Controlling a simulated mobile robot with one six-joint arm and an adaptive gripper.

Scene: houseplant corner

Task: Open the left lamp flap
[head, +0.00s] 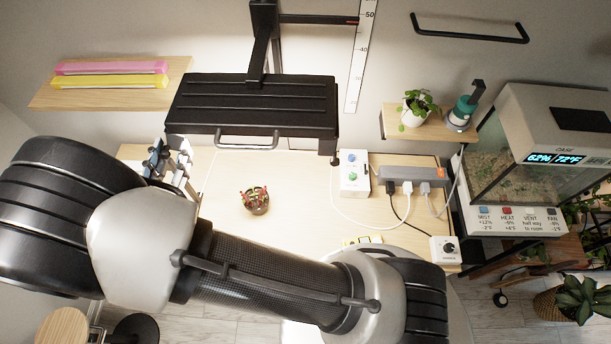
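A wide black lamp (252,104) with ribbed top hangs from a black bracket over the table. A pale bar handle (248,143) runs along its front edge. At the lamp's left end a small pale part shows low at the corner; I cannot clearly make out the left flap or tell whether it is open or shut. A dark knob-like piece (335,158) hangs at the lamp's right end. My arm crosses the foreground in front of the table. My gripper is out of view.
Below the lamp, a small potted plant (255,200) stands on the lit table (300,200). A glass terrarium (550,145) stands farther right. A shelf (38,99) holds pink and yellow boxes.

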